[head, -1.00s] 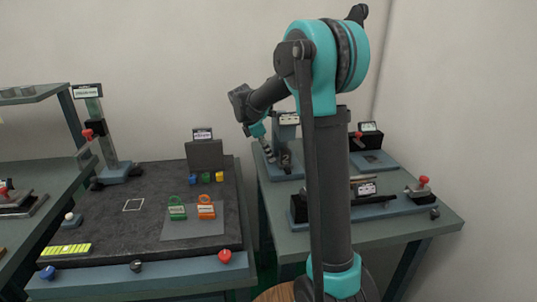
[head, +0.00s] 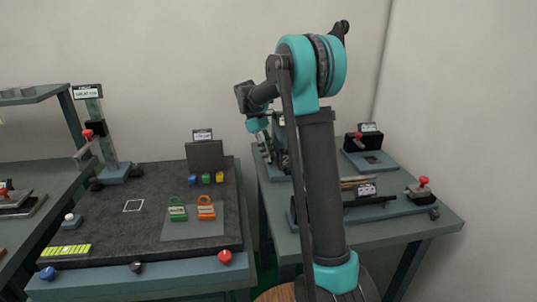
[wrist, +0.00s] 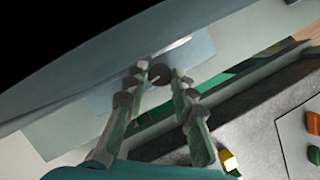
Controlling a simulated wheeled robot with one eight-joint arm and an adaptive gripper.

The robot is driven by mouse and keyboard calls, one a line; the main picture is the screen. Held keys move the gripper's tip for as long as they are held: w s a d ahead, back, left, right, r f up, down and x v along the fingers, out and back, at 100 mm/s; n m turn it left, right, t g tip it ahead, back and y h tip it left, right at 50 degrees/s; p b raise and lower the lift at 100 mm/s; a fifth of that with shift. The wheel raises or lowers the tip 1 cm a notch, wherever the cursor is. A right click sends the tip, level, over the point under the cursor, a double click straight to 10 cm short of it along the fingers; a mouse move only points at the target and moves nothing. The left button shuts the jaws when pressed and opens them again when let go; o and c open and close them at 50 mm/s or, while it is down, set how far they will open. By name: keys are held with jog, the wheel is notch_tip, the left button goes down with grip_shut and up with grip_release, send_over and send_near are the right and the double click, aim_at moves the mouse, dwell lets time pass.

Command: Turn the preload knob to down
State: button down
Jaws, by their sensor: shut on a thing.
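A dark round knob (wrist: 160,73), seemingly the preload knob, sits between my fingertips in the wrist view. My gripper (wrist: 159,74) is shut on it, one finger on each side. I cannot read any pointer or mark on the knob, so its setting is not clear. In the head view my gripper (head: 264,152) points down at the back left of the right-hand table, in front of a grey-blue fixture (head: 279,132). My own arm hides much of that fixture, and the knob cannot be made out there.
The right-hand table (head: 415,222) also carries a black box with a label (head: 363,141) and a red-knobbed device (head: 422,188). On the left, a dark mat (head: 110,210) holds green and orange padlock-like pieces. A gap separates the two tables.

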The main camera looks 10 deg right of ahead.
jog(key=shift+m, duration=0.5)
jog(key=shift+g, duration=0.3)
jog(key=shift+y, duration=0.3)
jog(key=c, duration=1.3)
grip_release()
jog(key=shift+o, duration=0.2)
